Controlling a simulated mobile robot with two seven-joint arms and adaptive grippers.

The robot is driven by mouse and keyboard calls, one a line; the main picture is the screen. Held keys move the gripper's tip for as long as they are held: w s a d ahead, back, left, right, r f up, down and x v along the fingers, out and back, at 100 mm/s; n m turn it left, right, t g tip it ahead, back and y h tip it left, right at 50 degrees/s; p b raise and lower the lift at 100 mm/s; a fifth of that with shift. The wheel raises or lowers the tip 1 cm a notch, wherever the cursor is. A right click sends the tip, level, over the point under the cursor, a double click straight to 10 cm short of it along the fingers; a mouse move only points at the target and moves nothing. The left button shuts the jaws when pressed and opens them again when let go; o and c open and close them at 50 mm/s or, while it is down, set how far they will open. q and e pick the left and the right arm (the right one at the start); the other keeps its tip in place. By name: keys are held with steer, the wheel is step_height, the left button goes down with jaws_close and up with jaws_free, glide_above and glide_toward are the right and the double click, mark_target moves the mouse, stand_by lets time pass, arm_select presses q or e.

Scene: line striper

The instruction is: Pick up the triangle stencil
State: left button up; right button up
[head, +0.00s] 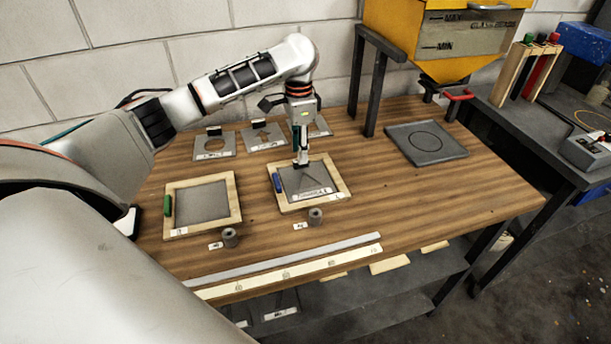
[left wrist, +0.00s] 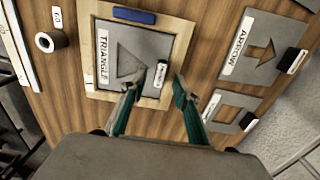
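The triangle stencil (head: 306,180) is a grey plate with a triangular cut-out and a white label, lying in a light wooden frame on the table. In the left wrist view the stencil (left wrist: 128,45) reads "TRIANGLE" and has a small upright black handle (left wrist: 161,73) with a white tag near one edge. My left gripper (head: 302,164) points down at the stencil's far edge. In the left wrist view its fingers (left wrist: 156,88) are apart, one on each side of the handle as seen; contact is not visible. My right gripper is in neither view.
A second wooden frame (head: 234,211) with a grey panel lies to the left. Behind lie other stencils, including the circle stencil (head: 214,147) and the arrow stencil (left wrist: 262,50). A yellow hopper (head: 400,30) stands at the back. A dark pad (head: 427,152) lies to the right.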

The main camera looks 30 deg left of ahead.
mark_target(307, 177)
arm_select(q)
step_height(307, 177, down, 3)
steer(key=shift+w+f, duration=0.1)
steer(key=shift+f, duration=0.1)
jaws_close()
steer(key=shift+r, duration=0.1)
